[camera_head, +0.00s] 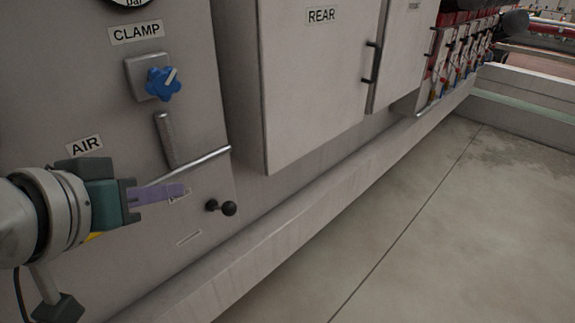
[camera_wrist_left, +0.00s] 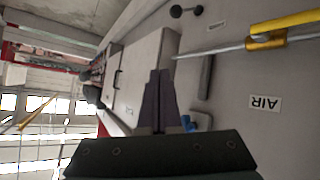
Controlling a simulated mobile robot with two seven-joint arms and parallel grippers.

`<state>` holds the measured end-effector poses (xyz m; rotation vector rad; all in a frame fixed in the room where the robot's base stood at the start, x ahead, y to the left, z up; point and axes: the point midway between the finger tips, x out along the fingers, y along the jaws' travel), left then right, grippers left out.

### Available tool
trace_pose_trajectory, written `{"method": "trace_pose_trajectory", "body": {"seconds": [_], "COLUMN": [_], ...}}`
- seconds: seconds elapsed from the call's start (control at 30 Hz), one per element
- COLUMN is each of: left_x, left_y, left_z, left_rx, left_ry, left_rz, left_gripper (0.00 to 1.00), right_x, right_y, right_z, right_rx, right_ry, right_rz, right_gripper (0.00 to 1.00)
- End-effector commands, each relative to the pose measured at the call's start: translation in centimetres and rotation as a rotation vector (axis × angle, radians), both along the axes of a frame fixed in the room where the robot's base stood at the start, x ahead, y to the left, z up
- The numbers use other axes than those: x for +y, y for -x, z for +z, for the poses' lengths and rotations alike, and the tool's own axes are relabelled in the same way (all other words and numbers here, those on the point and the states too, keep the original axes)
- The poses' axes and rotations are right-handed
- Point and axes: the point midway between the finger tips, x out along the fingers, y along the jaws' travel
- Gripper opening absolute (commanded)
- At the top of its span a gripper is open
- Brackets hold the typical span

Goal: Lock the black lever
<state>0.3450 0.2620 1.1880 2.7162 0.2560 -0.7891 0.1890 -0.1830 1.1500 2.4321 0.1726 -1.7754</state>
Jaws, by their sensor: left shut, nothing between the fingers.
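The black lever (camera_head: 221,207), a short dark rod with round ends, sits low on the grey machine panel. It lies on its side, nearly level, and also shows in the left wrist view (camera_wrist_left: 186,11) near the top edge. My left gripper (camera_head: 178,191) has purple fingers, shut and empty, in front of the panel. In the head view they point right, a little above and left of the lever, apart from it. The shut fingers also show in the left wrist view (camera_wrist_left: 158,76). My right gripper is not in view.
A thin metal pipe (camera_head: 207,158) crosses the panel above the lever, with a yellow handle (camera_wrist_left: 285,27) on it. A grey ribbed handle (camera_head: 165,138) and a blue star knob (camera_head: 163,83) are higher. A REAR cabinet (camera_head: 315,95) juts out rightward. Floor (camera_head: 450,230) at right is clear.

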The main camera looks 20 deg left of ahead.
Motion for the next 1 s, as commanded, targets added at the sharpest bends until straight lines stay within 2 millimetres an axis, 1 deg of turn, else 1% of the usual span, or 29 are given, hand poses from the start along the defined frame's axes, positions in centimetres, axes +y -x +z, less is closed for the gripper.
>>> {"method": "trace_pose_trajectory", "body": {"seconds": [0.03, 0.17, 0.2, 0.27, 0.4, 0.47, 0.6, 0.67, 0.8, 0.9, 1.0], "left_x": [0.6, 2.0, 2.4, 3.0, 4.5, 5.0, 6.3, 6.9, 8.1, 8.7, 9.3], "left_y": [-0.7, -2.5, -3.0, -3.7, -5.0, -5.5, -6.3, -6.5, -6.9, -6.9, -6.8], "left_z": [-3.2, -6.0, -6.9, -8.0, -10.8, -11.9, -14.4, -15.4, -17.8, -19.1, -19.9], "left_rx": [-0.044, -0.163, -0.2, -0.256, -0.383, -0.438, -0.562, -0.615, -0.733, -0.806, -0.864], "left_ry": [0.017, 0.075, 0.092, 0.121, 0.189, 0.221, 0.294, 0.327, 0.403, 0.455, 0.496], "left_rz": [0.017, 0.054, 0.064, 0.075, 0.092, 0.095, 0.092, 0.088, 0.064, 0.042, 0.017], "left_gripper": [0.0, 0.0, 0.0, 0.0, 0.0, 0.0, 0.0, 0.0, 0.0, 0.0, 0.0], "right_x": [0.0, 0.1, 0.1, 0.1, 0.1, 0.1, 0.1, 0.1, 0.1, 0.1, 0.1], "right_y": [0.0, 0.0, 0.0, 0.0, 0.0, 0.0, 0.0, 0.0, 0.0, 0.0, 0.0], "right_z": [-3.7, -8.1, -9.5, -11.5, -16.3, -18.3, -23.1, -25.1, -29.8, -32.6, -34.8], "right_rx": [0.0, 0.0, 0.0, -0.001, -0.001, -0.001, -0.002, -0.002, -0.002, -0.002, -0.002], "right_ry": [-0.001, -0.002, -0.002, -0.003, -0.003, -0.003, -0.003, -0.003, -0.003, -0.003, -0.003], "right_rz": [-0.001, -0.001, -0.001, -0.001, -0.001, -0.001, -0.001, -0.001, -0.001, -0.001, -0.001], "right_gripper": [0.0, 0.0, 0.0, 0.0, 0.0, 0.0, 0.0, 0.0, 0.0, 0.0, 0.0]}}
